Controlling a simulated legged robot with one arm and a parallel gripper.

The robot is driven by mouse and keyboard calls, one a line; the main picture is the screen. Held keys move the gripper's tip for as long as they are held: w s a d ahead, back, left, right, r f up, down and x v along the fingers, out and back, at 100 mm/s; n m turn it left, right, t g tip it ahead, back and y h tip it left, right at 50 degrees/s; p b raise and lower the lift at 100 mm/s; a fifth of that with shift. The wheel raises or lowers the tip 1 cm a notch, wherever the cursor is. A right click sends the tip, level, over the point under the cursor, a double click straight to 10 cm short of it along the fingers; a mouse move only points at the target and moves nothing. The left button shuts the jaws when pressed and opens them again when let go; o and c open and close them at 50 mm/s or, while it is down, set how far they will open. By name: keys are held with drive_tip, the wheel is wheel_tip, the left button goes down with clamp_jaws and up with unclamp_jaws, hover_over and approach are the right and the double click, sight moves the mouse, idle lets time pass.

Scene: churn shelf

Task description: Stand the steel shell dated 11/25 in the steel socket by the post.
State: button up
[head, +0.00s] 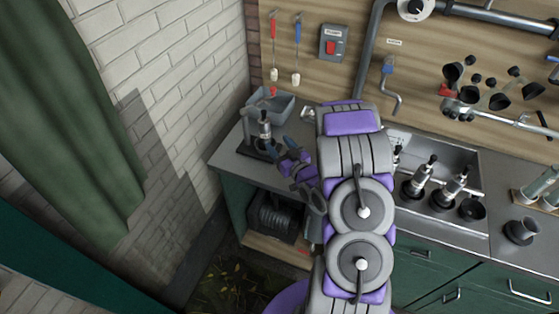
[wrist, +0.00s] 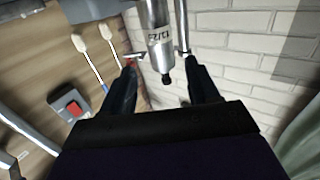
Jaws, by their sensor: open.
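A steel shell (head: 265,128) with a dark top stands upright at the counter's left end, beside a grey post (head: 244,128) on a dark base (head: 247,151). Its lower end meets the base area; the socket itself is too small to make out. My gripper (head: 277,147) is open just right of and in front of this shell. In the wrist view the shell (wrist: 158,38) appears upside down between and beyond the open fingers (wrist: 161,68), apart from both.
More dark-topped shells (head: 421,176) (head: 453,187) stand in dark cups by the sink, with an empty cup (head: 472,209) beside them. A grey bin (head: 270,104) stands behind the post. The brick wall (head: 175,90) is close on the left.

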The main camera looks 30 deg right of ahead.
drive_tip(key=s+a+r+g, duration=0.5)
drive_tip(key=s+a+g, duration=0.1)
drive_tip(key=s, duration=0.7)
drive_tip(key=s+a+r+g, duration=0.5)
drive_tip(key=s+a+g, duration=0.2)
drive_tip(key=s, duration=0.5)
drive_tip(key=s+a+r+g, duration=0.5)
drive_tip(key=s+a+g, duration=0.1)
drive_tip(key=s, duration=0.7)
drive_tip(key=shift+s+a+r+g+h, duration=0.3)
drive_tip(key=shift+s+a+r+g, duration=0.05)
drive_tip(key=shift+a+g, duration=0.05)
